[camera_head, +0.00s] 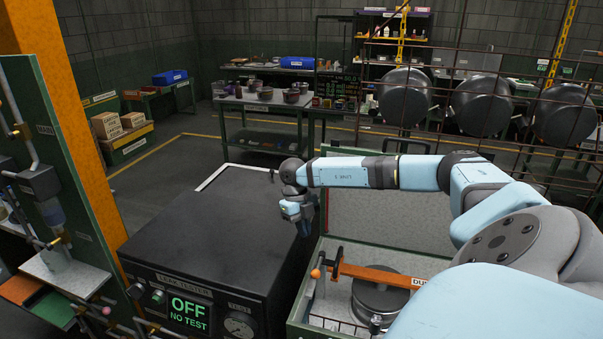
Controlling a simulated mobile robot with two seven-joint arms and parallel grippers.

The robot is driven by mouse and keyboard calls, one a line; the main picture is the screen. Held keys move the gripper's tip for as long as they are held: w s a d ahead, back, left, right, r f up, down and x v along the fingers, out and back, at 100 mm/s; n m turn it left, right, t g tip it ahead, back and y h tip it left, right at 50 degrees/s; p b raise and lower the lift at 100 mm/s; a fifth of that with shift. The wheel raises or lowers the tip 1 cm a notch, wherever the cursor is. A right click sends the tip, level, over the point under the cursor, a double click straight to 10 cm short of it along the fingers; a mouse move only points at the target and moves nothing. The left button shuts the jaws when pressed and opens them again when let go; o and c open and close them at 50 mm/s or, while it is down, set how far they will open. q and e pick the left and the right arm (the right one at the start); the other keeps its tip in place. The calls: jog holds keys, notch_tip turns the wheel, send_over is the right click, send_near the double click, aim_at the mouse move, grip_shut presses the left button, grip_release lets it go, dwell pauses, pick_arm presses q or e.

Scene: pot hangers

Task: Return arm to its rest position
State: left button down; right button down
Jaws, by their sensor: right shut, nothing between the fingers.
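My right arm comes in from the lower right and reaches left across the middle of the head view. Its forearm is roughly level. My right gripper (307,228) points down above the right edge of the black leak tester (215,222). It looks shut and holds nothing. I cannot tell whether it touches the tester's top. My left arm and gripper are not in view. Several dark round pots (404,97) hang on a wire rack (520,65) at the upper right, beyond my arm.
An orange post (62,120) rises at left. A table (262,98) with pots stands behind; floor before it is clear.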

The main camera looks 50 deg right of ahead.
jog(key=shift+d, duration=0.1)
dwell(0.3)
jog(key=s+a+f+m+t+y, duration=0.1)
jog(key=a+f+m+t+y, duration=0.3)
jog(key=a, duration=1)
jog(key=a+f+t+y, duration=0.1)
jog(key=a+t+y, duration=0.35)
jog(key=a, duration=0.85)
jog(key=s+a+f+m+t+y, duration=0.15)
jog(key=a+y, duration=0.55)
jog(key=a, duration=0.7)
jog(key=s+f+m+t+h, duration=0.4)
jog(key=s+f+m+h, duration=0.8)
jog(key=m, duration=1.1)
jog(key=shift+s+d+f+h, duration=0.3)
jog(key=shift+s+d+h, duration=0.15)
jog(key=shift+s+h, duration=0.4)
